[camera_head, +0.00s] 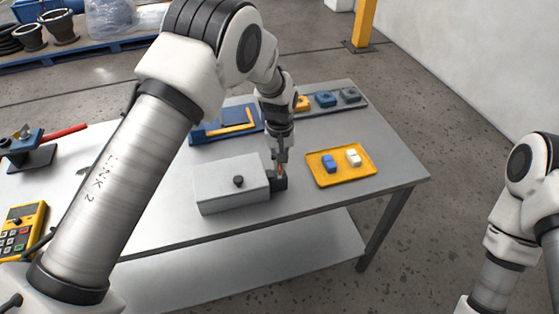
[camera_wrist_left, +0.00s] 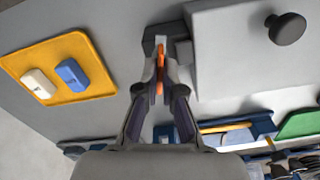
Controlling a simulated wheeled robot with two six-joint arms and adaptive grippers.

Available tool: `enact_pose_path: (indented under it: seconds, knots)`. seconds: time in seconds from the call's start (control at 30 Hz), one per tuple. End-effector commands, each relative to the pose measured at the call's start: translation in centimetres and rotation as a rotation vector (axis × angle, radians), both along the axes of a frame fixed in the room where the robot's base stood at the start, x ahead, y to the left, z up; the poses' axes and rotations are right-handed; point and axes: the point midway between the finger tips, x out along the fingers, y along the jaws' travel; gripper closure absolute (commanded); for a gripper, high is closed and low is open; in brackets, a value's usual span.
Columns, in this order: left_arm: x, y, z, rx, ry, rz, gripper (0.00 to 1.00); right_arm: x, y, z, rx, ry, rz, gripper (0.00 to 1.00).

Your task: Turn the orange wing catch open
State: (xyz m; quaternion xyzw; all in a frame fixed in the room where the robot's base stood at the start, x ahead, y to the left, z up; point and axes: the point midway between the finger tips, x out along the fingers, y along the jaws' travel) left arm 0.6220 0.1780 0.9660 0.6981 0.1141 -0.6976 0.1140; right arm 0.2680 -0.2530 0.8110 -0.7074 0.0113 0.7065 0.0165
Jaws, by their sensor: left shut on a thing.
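The orange wing catch (camera_head: 281,169) is at the right end of a light grey box (camera_head: 220,195) with a black knob (camera_head: 238,181) on its top. In the left wrist view the catch (camera_wrist_left: 160,72) shows as a thin orange strip against a dark bracket (camera_wrist_left: 149,44) beside the box. My left gripper (camera_head: 280,163) comes down on it from above. In the left wrist view its two fingers (camera_wrist_left: 160,80) are shut on the catch, one on each side, hiding part of it. My right arm shows at the right edge, its gripper out of view.
A yellow tray (camera_head: 347,178) with a blue and a white piece lies right of the box. Behind are a blue tray (camera_head: 204,136) and a grey strip with several parts. A red-handled valve (camera_head: 62,134) and a yellow meter (camera_head: 22,228) are at left. The table's front right is clear.

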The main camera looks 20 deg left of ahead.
Motion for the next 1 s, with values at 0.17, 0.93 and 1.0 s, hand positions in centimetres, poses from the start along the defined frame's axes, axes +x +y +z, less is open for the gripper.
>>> enact_pose_path:
  seconds: [0.17, 0.93, 1.0]
  knots:
    - [-0.24, -0.01, -0.35, 0.001, 0.008, 0.129, 1.0, 0.0, 0.0, -0.23, 0.0, 0.0, 0.0, 0.6]
    - [-0.15, 0.01, -0.21, 0.0, 0.004, 0.287, 1.0, 0.0, 0.0, -0.33, 0.0, 0.0, 0.0, 0.6]
    - [-0.14, 0.02, -0.2, 0.0, 0.004, 0.287, 1.0, 0.0, 0.0, -0.33, 0.0, 0.0, 0.0, 0.6]
